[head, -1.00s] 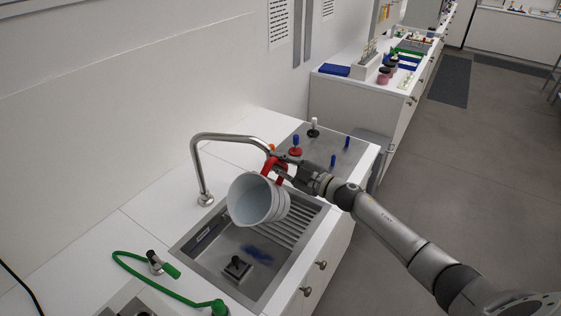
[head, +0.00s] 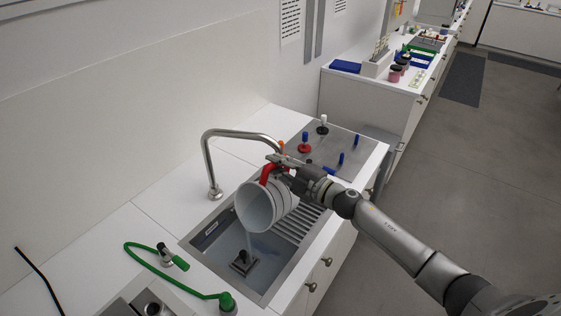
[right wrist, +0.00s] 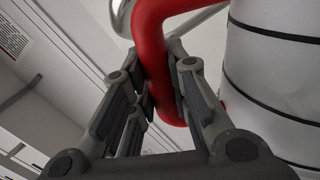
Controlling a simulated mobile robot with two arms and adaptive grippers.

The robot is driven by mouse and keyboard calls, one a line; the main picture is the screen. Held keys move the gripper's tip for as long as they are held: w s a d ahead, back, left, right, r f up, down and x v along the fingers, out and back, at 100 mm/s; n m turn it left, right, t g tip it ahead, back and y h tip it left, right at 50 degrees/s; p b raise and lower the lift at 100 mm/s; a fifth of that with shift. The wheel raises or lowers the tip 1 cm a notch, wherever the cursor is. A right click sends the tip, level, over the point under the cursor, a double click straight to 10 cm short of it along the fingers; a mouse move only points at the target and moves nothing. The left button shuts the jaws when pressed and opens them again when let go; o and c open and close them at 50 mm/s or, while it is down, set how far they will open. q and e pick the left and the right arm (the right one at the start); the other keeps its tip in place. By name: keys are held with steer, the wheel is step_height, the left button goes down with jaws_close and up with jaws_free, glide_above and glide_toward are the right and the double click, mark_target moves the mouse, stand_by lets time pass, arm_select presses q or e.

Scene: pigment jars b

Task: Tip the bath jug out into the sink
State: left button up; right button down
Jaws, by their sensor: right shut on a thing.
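The bath jug (head: 258,208), white with dark bands and a red handle (head: 268,173), is held above the sink (head: 222,247). It is tipped well over, its mouth facing down and to the left. A faint pale streak runs from its lip toward the dark drain piece (head: 243,262) in the basin. My right gripper (head: 279,163) is shut on the jug's handle. In the right wrist view the fingers (right wrist: 154,78) stand on both sides of the red handle (right wrist: 155,50), with the jug's banded wall (right wrist: 270,75) to the right. My left gripper is out of view.
A curved metal tap (head: 208,165) arches close behind the jug. A green hose (head: 170,280) lies on the counter at the front left. Ribbed draining grooves and several coloured valve knobs (head: 304,142) are to the right and behind.

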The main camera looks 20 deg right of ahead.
mark_target(261, 183)
steer(key=shift+s+a+n, duration=0.3)
steer(key=shift+a+n, duration=0.1)
steer(key=shift+a, duration=0.1)
steer(key=shift+s+a+n, duration=0.25)
steer(key=shift+a+n, duration=0.15)
steer(key=shift+a, duration=0.1)
steer(key=shift+s+a+f+n, duration=0.2)
steer(key=shift+s+a+n, duration=0.25)
steer(key=shift+a, duration=0.2)
steer(key=shift+s+a+f+n, duration=0.3)
steer(key=shift+a+n, duration=0.25)
steer(key=shift+a, duration=0.15)
steer(key=shift+s+a+f+n, duration=0.15)
steer(key=shift+s+a+n, duration=0.3)
steer(key=shift+a, duration=0.2)
steer(key=shift+s+a+r+n, duration=0.2)
steer(key=shift+s+a+n, duration=0.15)
steer(key=shift+a+n, duration=0.25)
steer(key=shift+s+a+r+n, duration=0.15)
steer(key=shift+s+a+n, duration=0.2)
steer(key=shift+a, duration=0.35)
